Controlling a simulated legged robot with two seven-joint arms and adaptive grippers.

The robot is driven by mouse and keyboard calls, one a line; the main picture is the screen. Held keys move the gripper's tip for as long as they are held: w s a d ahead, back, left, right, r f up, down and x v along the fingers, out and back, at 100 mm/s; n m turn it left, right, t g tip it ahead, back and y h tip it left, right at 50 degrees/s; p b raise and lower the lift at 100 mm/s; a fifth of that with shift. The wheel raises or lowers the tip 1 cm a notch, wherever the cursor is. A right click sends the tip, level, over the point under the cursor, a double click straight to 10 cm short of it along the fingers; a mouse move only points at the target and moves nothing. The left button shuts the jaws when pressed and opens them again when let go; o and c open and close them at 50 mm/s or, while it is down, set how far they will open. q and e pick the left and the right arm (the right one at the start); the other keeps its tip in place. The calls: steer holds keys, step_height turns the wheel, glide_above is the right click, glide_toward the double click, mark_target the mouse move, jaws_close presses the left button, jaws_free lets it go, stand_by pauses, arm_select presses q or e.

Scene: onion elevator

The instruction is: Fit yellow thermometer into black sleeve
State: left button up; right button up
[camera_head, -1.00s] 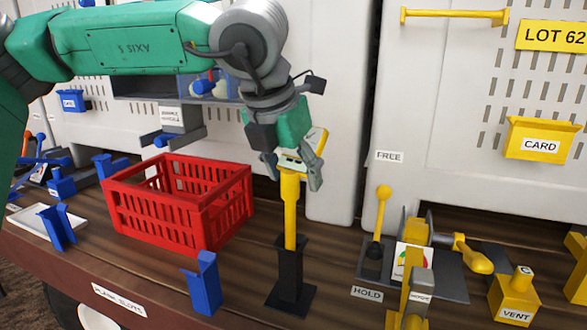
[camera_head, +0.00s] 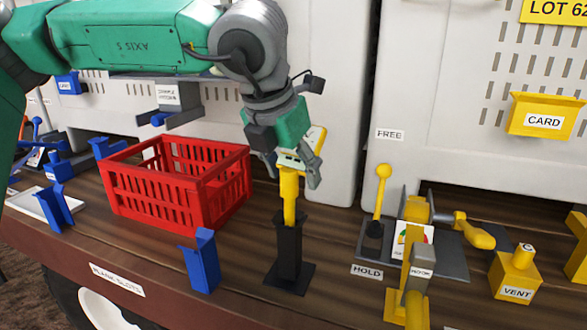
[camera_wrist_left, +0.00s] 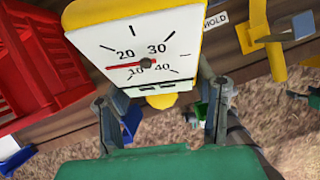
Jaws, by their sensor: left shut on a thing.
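The yellow thermometer (camera_head: 290,195) stands upright with its lower stem inside the black sleeve (camera_head: 289,248). The sleeve rises from a flat black base on the wooden bench. My left gripper (camera_head: 298,165) is shut on the thermometer's head from above. In the left wrist view the white dial (camera_wrist_left: 146,58) with a red needle lies between the two fingers (camera_wrist_left: 160,108). The stem's lower end is hidden in the sleeve. My right gripper is not in view.
A red crate (camera_head: 150,205) stands left of the sleeve. A blue holder (camera_head: 203,265) is in front of it. To the right are a yellow-knobbed lever (camera_head: 382,190), a yellow clamp-like fixture (camera_head: 415,240) and a yellow VENT block (camera_head: 516,275). A white panel rises behind.

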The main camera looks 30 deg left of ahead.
arm_select(q)
steer(key=o, duration=1.7)
steer(key=shift+r, duration=0.1)
steer(key=v, duration=1.1)
steer(key=shift+s+r, duration=0.2)
steer(key=shift+r, duration=0.1)
